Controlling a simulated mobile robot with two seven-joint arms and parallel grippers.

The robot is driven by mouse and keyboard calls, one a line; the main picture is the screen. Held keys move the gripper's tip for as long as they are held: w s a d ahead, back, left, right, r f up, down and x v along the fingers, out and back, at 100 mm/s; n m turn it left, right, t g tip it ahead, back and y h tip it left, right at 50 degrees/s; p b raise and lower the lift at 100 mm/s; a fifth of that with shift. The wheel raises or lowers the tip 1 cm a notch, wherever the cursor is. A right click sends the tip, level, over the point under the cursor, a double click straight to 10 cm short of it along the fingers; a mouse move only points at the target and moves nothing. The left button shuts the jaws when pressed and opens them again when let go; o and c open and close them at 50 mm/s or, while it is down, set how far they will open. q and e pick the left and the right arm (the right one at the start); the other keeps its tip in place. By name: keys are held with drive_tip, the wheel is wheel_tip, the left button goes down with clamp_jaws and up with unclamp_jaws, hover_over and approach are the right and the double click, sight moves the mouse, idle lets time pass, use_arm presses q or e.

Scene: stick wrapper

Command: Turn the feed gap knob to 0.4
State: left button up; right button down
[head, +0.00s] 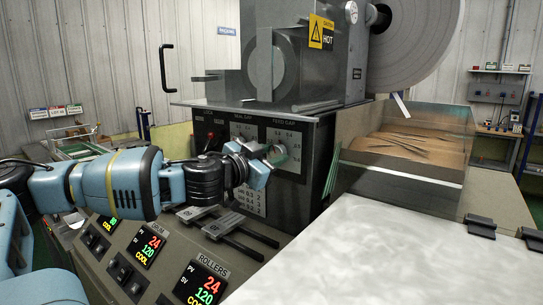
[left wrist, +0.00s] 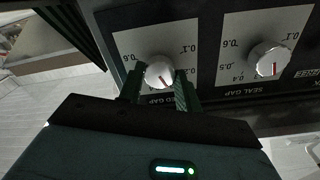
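The feed gap knob (left wrist: 159,72) is a round white knob with a red mark, on a white dial plate of the machine's dark panel. In the left wrist view, which is upside down, its mark points toward the picture's bottom, slightly right. The lower dial numbers are hidden. My left gripper (left wrist: 160,86) has one green-padded finger on each side of the knob, close against it, and looks shut on it. In the head view my left gripper (head: 276,155) covers this knob. My right gripper is not in view.
The seal gap knob (left wrist: 268,60) sits beside the feed gap knob, its red mark toward the picture's bottom. Below the panel are slotted metal brackets (head: 235,230) and a sloped console with displays (head: 145,248).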

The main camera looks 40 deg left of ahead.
use_arm(q)
drive_tip(key=c, duration=0.4)
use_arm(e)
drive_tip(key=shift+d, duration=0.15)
use_arm(q)
drive_tip(key=shift+m, duration=0.4)
drive_tip(key=shift+c, duration=0.2)
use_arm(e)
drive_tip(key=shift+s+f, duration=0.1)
use_arm(q)
drive_tip(key=m, duration=0.3)
drive_tip(key=shift+b, duration=0.3)
drive_tip(key=m, duration=0.3)
drive_tip(key=shift+m, duration=1)
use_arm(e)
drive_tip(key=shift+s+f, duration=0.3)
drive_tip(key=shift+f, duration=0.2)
use_arm(q)
drive_tip(key=o, duration=1)
